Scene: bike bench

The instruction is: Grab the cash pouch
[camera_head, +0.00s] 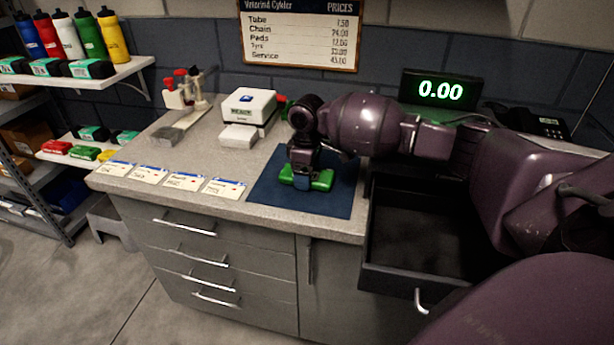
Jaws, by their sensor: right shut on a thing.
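A small green item, which looks like the cash pouch (322,181), lies on the dark blue mat (268,194) on the counter. My right gripper (302,177) reaches down over it from above and is shut on it. The gripper hides the pouch's middle, and green shows on both sides. The pouch is at or just above the mat; I cannot tell whether it touches. My left gripper is not in view.
An open dark drawer (415,235) juts out at the right of the counter, and its visible inside looks empty. A white box (248,106) stands behind the mat. Several cards (184,181) lie along the front edge. A price display (439,91) stands at the back.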

